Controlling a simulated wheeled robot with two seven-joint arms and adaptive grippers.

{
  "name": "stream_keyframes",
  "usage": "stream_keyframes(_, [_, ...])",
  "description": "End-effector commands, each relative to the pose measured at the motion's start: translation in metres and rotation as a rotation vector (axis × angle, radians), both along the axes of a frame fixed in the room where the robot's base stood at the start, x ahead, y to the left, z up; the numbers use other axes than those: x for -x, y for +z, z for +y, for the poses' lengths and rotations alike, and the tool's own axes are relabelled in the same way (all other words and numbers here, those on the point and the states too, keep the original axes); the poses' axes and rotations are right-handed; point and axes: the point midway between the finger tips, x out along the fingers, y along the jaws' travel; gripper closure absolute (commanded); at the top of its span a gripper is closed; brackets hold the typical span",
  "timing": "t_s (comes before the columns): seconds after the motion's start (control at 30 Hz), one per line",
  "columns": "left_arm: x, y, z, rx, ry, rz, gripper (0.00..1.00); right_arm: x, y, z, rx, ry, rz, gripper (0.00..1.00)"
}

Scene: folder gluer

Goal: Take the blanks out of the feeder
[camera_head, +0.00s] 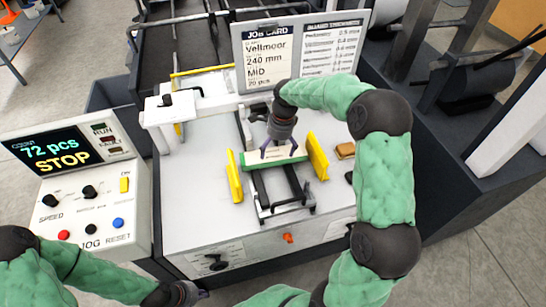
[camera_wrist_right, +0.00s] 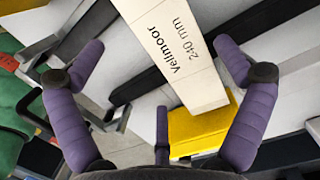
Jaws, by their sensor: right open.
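The blanks (camera_head: 262,159) form a pale stack with a green lower edge in the feeder (camera_head: 205,185), between two yellow side guides. In the right wrist view the white printed blank (camera_wrist_right: 185,60) reads "Vellmoor 240 mm". My right gripper (camera_head: 281,151) is over the stack with its purple fingers spread. In the wrist view its fingers (camera_wrist_right: 158,62) stand apart on both sides of the blank; I cannot tell whether they touch it. My left gripper (camera_head: 185,293) is low at the front, below the feeder and away from the blanks; its fingers are too unclear to read.
Yellow guides (camera_head: 235,177) and (camera_head: 317,157) flank the stack. A job card (camera_head: 268,62) stands behind it. The control panel (camera_head: 75,180) at left reads "72 pcs STOP". A small brown block (camera_head: 345,151) lies right of the feeder guides. The white deck left of the stack is clear.

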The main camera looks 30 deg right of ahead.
Motion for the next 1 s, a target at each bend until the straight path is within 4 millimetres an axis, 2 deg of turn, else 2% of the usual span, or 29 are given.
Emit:
stream_keyframes(0.17, [0.0,-0.005,0.0,0.0,0.0,-0.001,1.0,-0.001,-0.011,-0.001,0.0,0.0,-0.001,0.0])
stream_keyframes(0.47, [0.0,-0.02,0.0,0.0,0.0,-0.001,1.0,-0.004,-0.051,-0.001,0.0,0.001,0.0,0.0])
stream_keyframes(0.73, [0.0,-0.02,0.0,0.0,0.0,-0.001,1.0,-0.005,-0.053,0.0,0.001,0.0,-0.003,0.0])
stream_keyframes(0.77, [0.0,-0.02,0.0,0.0,0.0,-0.001,1.0,-0.005,-0.053,0.0,0.001,0.0,-0.003,0.06])
stream_keyframes(0.97, [0.0,-0.02,0.0,0.0,0.0,-0.001,1.0,-0.005,-0.053,0.0,0.001,0.0,-0.002,0.62])
stream_keyframes(1.0, [0.0,-0.02,0.0,0.0,0.0,-0.001,1.0,-0.005,-0.053,0.0,0.001,-0.001,-0.004,0.67])
